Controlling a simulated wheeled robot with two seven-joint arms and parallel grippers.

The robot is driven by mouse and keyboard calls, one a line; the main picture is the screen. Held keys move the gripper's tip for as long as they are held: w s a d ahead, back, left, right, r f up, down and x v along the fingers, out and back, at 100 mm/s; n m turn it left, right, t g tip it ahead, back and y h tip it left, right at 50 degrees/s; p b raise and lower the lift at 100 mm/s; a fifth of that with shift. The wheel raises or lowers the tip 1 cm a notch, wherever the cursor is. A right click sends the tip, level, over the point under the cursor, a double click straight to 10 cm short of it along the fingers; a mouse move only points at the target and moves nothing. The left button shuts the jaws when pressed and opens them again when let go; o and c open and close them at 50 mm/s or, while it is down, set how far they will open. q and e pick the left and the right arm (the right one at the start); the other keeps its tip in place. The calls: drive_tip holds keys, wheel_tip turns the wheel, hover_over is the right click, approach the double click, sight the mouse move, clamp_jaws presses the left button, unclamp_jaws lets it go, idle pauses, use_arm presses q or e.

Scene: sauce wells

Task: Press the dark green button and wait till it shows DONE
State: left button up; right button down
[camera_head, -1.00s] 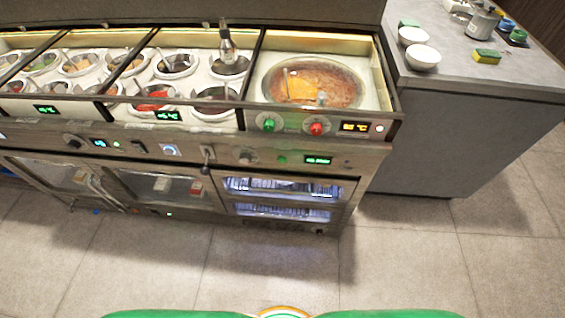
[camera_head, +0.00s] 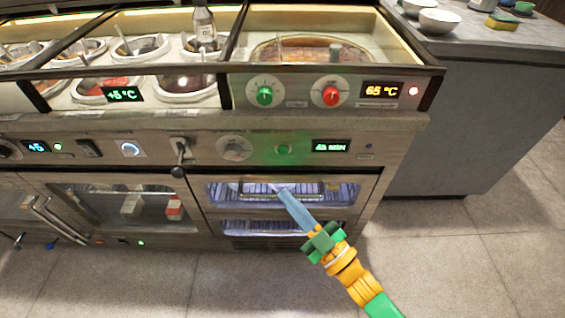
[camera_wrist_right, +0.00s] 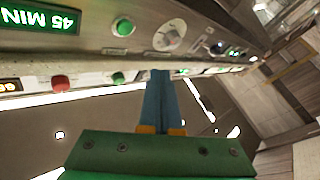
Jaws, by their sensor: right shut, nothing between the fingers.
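A small dark green button (camera_head: 283,149) sits on the lower front panel, between a grey dial (camera_head: 235,149) and a green-lit display (camera_head: 331,146). In the right wrist view the button (camera_wrist_right: 123,27) appears at the upper left, and the display (camera_wrist_right: 40,18) reads 45 MIN upside down. My right gripper (camera_head: 284,193) is shut and empty, its blue fingers pointing up toward the panel, below the button in the head view. In the wrist view its fingertips (camera_wrist_right: 160,74) appear apart from the button. My left gripper is not in view.
A green knob (camera_head: 264,95) and a red knob (camera_head: 331,95) stick out above, beside a 65 °C display (camera_head: 381,90). A lever (camera_head: 179,155) juts out left of the dial. A lit glass-front compartment (camera_head: 230,190) lies below. Open floor (camera_head: 440,265) is at the right.

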sight(283, 150)
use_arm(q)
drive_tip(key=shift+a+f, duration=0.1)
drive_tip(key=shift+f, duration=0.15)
use_arm(e)
drive_tip(key=shift+s+a+r+n+y, duration=0.25)
drive_tip(key=shift+s+r+n+y, duration=0.05)
drive_tip(key=shift+r+y, duration=0.25)
use_arm(q)
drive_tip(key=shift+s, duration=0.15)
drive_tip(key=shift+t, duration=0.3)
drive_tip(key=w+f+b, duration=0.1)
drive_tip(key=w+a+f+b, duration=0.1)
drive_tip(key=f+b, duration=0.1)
drive_tip(key=b, duration=0.1)
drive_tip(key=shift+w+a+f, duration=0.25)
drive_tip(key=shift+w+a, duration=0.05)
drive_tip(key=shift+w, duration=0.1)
use_arm(e)
drive_tip(key=w, duration=0.9)
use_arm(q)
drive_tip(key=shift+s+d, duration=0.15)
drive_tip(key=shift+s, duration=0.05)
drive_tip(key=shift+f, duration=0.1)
